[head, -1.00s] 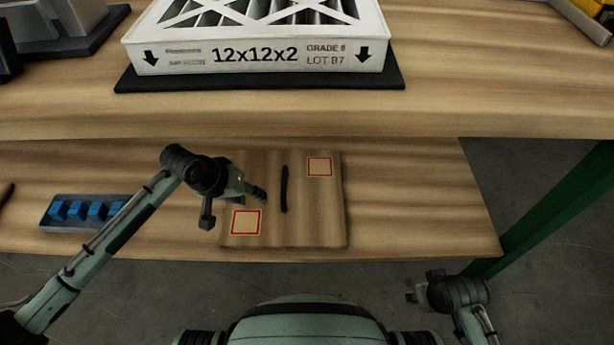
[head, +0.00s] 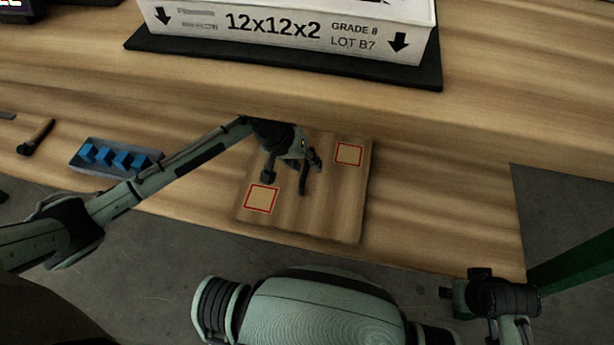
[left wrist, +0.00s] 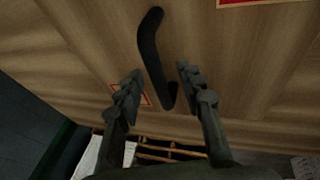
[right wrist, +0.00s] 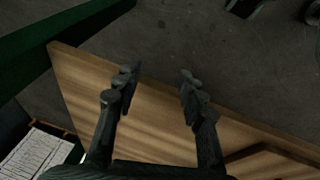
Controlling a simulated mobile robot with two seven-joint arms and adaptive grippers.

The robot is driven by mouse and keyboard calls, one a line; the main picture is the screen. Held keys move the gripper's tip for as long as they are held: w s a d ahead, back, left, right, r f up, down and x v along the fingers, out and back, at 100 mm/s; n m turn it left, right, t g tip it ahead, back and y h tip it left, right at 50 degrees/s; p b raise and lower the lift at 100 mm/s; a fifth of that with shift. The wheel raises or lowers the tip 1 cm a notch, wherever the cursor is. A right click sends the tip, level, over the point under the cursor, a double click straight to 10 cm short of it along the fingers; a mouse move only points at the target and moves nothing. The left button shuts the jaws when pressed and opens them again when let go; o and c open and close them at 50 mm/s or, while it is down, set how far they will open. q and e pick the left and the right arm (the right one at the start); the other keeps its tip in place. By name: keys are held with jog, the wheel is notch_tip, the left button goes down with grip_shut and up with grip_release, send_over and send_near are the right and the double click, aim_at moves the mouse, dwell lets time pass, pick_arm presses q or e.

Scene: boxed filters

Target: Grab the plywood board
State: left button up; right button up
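The plywood board (head: 345,205) lies flat on the lower shelf, with two red-outlined squares and a black bar handle (head: 303,182) across its middle. The board also fills much of the left wrist view (left wrist: 205,50). My left gripper (head: 293,170) is over the board at the handle. In the left wrist view its fingers (left wrist: 158,80) are spread, with the handle (left wrist: 150,45) showing between them; I cannot tell whether they touch it. My right gripper (head: 450,292) is off the shelf's front right edge. Its fingers (right wrist: 158,80) are apart and empty.
A boxed filter (head: 290,25) sits on a black mat (head: 200,45) on the upper bench. Left of the board on the lower shelf (head: 440,205) are a grey tray of blue blocks (head: 115,157) and a brush (head: 36,137). A green leg (head: 570,265) stands at right.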

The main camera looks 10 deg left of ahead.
pick_arm(q)
jog(key=shift+w+d+f, duration=0.15)
jog(key=shift+f, duration=0.3)
grip_shut()
jog(key=shift+w+r, duration=0.1)
jog(key=shift+r, duration=0.1)
